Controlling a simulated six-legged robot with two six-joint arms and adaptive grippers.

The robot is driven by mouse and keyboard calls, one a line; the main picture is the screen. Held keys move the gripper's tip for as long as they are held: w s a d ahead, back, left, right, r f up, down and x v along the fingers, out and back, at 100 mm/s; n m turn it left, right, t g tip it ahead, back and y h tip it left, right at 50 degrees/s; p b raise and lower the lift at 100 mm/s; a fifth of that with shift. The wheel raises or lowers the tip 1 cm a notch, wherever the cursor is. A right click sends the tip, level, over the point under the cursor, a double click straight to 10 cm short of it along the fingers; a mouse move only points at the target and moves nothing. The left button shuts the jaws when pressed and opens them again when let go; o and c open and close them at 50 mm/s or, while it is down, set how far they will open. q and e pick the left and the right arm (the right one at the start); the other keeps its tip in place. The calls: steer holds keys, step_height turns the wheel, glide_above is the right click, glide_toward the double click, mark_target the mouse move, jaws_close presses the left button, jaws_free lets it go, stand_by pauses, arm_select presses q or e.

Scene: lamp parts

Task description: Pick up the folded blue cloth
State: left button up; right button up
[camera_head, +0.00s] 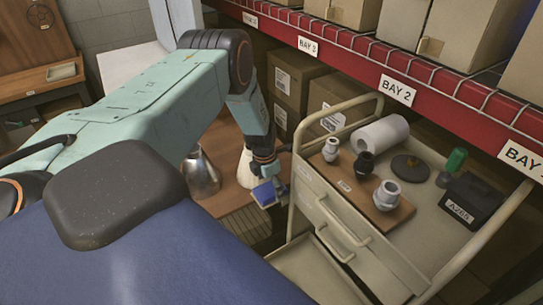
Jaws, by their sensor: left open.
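A small blue piece, which looks like the folded blue cloth (265,193), shows right at the tips of my left gripper (264,178). The left gripper hangs downward from my arm beside the left side of the cart. It is open, and the cloth is below or between its fingers. I cannot tell whether they touch it. The fingers hide part of the cloth. My right gripper is not in view.
A beige cart (425,210) carries a wooden board (352,190) with several pipe-like fittings, a white roll (381,134), a green bottle (455,160) and a black box (470,200). A metal cone (201,175) stands left of the gripper. A red shelf (350,42) runs above.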

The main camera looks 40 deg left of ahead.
arm_select(q)
steer(key=shift+a+f, duration=0.1)
steer(key=shift+f, duration=0.45)
steer(key=shift+s+r, duration=0.1)
steer(key=shift+r, duration=0.15)
steer(key=shift+d, duration=0.25)
steer(key=shift+c, duration=0.7)
steer(key=c, duration=0.3)
steer(key=shift+a+f, duration=0.2)
steer(key=shift+a, duration=0.05)
steer(key=c, duration=0.3)
steer(key=shift+r, duration=0.1)
steer(key=c, duration=0.3)
steer(key=shift+d+r, duration=0.1)
steer(key=shift+d, duration=0.1)
steer(key=shift+c, duration=0.5)
arm_select(e)
steer(key=shift+s+d+f, duration=0.1)
steer(key=shift+s+f, duration=0.05)
steer(key=shift+s, duration=0.05)
